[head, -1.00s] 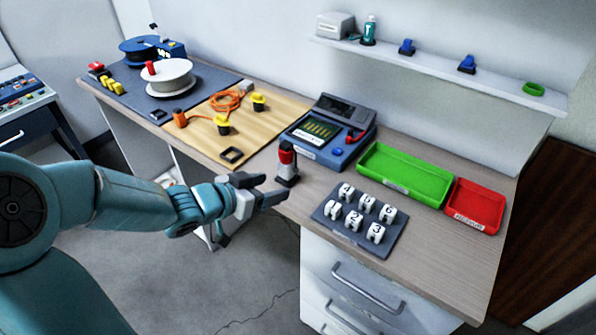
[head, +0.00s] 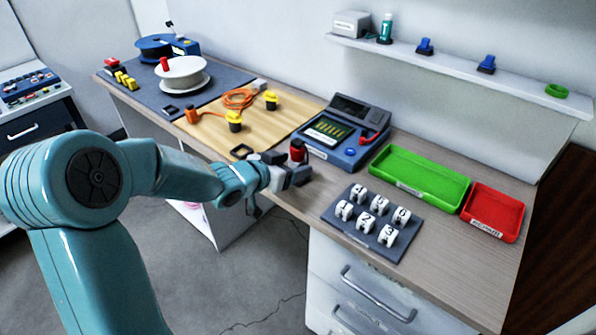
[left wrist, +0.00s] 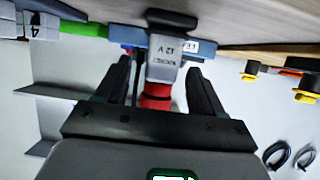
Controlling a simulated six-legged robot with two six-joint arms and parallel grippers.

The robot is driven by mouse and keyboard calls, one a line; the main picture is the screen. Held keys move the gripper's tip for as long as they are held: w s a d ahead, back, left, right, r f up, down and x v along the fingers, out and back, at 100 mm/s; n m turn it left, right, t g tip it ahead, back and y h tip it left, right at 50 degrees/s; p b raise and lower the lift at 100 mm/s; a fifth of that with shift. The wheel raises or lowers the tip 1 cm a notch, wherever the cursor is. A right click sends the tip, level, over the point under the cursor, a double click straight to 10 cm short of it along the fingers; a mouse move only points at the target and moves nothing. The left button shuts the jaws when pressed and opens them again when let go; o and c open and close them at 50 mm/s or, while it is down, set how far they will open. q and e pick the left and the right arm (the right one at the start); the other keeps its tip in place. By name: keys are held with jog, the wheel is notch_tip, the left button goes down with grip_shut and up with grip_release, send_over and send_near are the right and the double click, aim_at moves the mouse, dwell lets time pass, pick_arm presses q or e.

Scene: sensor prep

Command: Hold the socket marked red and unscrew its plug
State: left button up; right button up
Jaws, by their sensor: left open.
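A socket with a red plug (head: 298,148) on top stands near the front edge of the bench in the head view. My left gripper (head: 290,170) is at it and hides most of its lower body. In the left wrist view the picture is inverted; the grey socket body (left wrist: 170,62), marked 12 V, and the red plug (left wrist: 155,98) show between the two dark fingers of the open left gripper (left wrist: 158,68). Gaps show on both sides, so the fingers look apart from it. My right gripper is not in view.
A grey rack (head: 368,240) with numbered white pieces lies to the right of the socket. A blue tester (head: 340,155) stands behind. Green (head: 458,205) and red (head: 521,228) trays are further right. Yellow-capped sockets and an orange cable (head: 238,99) lie on a wooden board to the left.

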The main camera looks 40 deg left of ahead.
aim_at(302, 161)
pick_arm(q)
jog(key=x, duration=0.5)
jog(key=shift+a, duration=0.1)
jog(key=shift+s, duration=0.15)
jog(key=shift+c, duration=0.3)
jog(key=c, duration=1.1)
jog(key=shift+o, duration=0.2)
jog(key=shift+r, duration=0.15)
notch_tip(302, 161, up, 9)
jog(key=p, duration=0.4)
notch_tip(302, 161, up, 11)
jog(key=p, duration=0.6)
jog(key=shift+p, duration=0.4)
